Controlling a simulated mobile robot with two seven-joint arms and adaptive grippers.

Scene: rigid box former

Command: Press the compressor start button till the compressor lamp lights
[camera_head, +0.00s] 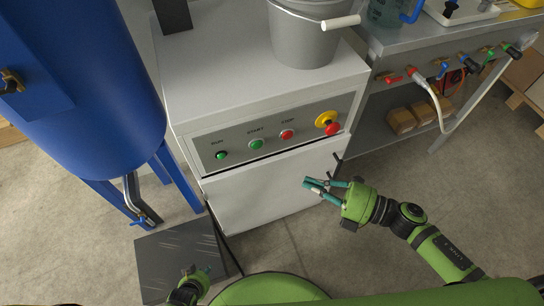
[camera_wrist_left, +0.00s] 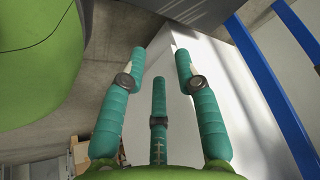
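The compressor's grey front panel (camera_head: 240,152) carries the green start button (camera_head: 256,144) under the label START. The green compressor lamp (camera_head: 221,155) is to its left under RUN; I cannot tell that it is lit. My right gripper (camera_head: 308,184) is below and right of the start button, apart from the panel, in front of the white cabinet (camera_head: 265,190). Its teal fingertips are drawn together and hold nothing visible. My left gripper (camera_head: 200,273) is low in the head view, over the dark floor plate. In the left wrist view, my left gripper (camera_wrist_left: 157,65) has its fingers spread and empty.
A red stop button (camera_head: 287,134) and a yellow-and-red emergency stop (camera_head: 327,121) are right of the start button. A blue tank (camera_head: 85,90) stands at left. A grey bucket (camera_head: 305,40) stands on the cabinet. A steel workbench (camera_head: 440,45) with hoses is at right.

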